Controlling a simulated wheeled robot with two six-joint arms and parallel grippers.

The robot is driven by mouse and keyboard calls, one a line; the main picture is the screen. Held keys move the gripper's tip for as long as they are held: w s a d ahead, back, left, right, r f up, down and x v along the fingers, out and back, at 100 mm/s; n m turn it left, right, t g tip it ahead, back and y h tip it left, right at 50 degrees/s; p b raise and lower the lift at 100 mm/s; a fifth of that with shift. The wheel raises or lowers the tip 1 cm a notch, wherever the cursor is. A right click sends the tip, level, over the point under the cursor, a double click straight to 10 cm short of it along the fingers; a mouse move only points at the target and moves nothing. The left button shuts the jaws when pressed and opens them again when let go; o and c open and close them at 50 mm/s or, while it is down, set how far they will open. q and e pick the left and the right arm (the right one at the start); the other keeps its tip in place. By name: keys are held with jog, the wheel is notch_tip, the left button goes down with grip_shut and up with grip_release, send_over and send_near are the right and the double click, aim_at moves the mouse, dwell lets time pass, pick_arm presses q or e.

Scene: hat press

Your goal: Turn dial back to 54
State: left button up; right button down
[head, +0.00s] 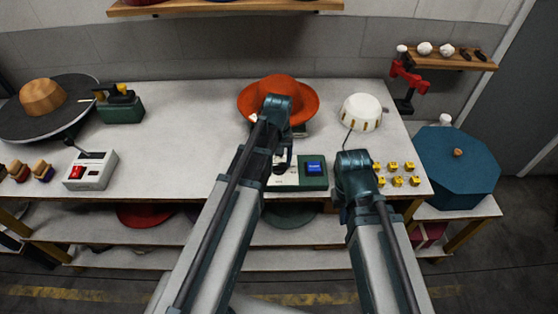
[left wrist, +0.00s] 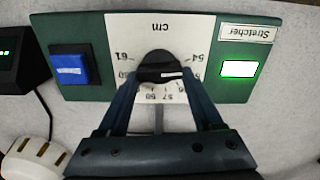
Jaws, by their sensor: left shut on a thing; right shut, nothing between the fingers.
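The dial (left wrist: 160,66) is a black knob on a white "cm" scale, which runs from 61 at left to 54 at right in the upside-down left wrist view. It carries a small white mark, but I cannot read its exact setting. My left gripper (left wrist: 162,76) is shut on the knob, a finger on each side. In the head view my left gripper (head: 281,160) reaches down to the green Stretcher panel (head: 285,183). The panel also has a blue button (left wrist: 70,67) and a lit green lamp (left wrist: 239,69). My right gripper is hidden behind its own arm.
An orange hat (head: 300,95) stands behind the panel, with a white domed object (head: 361,112) to its right. Several yellow pieces (head: 396,180) lie at the table's right front. A grey box with a red switch (head: 90,170) stands left. The table between that box and the panel is clear.

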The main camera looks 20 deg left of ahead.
pick_arm(q)
jog(key=shift+n, duration=0.8)
jog(key=o, duration=1.4)
jog(key=shift+c, duration=0.2)
jog(key=shift+r, duration=0.1)
notch_tip(320, 180, up, 14)
jog(key=p, duration=1.3)
jog(key=shift+f+p, duration=0.2)
jog(key=shift+p, duration=0.2)
